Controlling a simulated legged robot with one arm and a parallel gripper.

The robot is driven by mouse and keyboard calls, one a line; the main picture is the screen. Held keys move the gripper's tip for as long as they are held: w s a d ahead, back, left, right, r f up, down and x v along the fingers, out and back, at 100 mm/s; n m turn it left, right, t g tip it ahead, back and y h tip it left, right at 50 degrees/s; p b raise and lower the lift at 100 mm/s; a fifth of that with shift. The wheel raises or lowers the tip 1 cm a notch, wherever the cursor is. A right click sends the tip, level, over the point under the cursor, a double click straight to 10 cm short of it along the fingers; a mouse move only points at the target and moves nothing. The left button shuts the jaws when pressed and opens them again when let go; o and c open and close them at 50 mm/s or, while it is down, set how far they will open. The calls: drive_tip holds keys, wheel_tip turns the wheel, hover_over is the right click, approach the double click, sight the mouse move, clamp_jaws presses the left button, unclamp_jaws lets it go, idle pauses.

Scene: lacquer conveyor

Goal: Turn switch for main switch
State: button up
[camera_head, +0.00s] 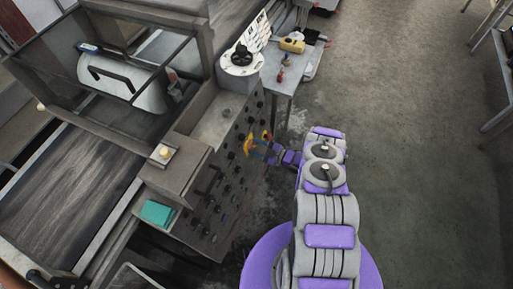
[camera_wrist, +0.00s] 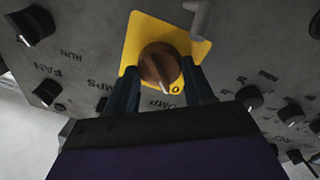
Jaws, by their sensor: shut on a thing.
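The main switch is a brown-orange rotary knob (camera_wrist: 158,64) on a yellow square plate (camera_wrist: 140,30) in the wrist view. The knob has a light pointer mark near its lower edge, beside a "0" on the plate. My gripper (camera_wrist: 160,84) has its two dark fingers on either side of the knob and is shut on it.
Several black knobs surround the plate, such as one by the "FAN" label (camera_wrist: 48,92) and one at upper left (camera_wrist: 32,25). A grey lever (camera_wrist: 200,15) sits just above. A teal box (camera_head: 157,213) lies left of the panel. Open floor (camera_head: 400,150) is at right.

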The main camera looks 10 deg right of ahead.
drive_tip(key=shift+d+f, duration=0.1)
drive_tip(key=shift+f, duration=0.05)
idle(0.4)
drive_tip(key=o, duration=1)
drive_tip(key=shift+o, duration=0.2)
drive_tip(key=v, duration=1.7)
drive_tip(key=shift+d, duration=0.25)
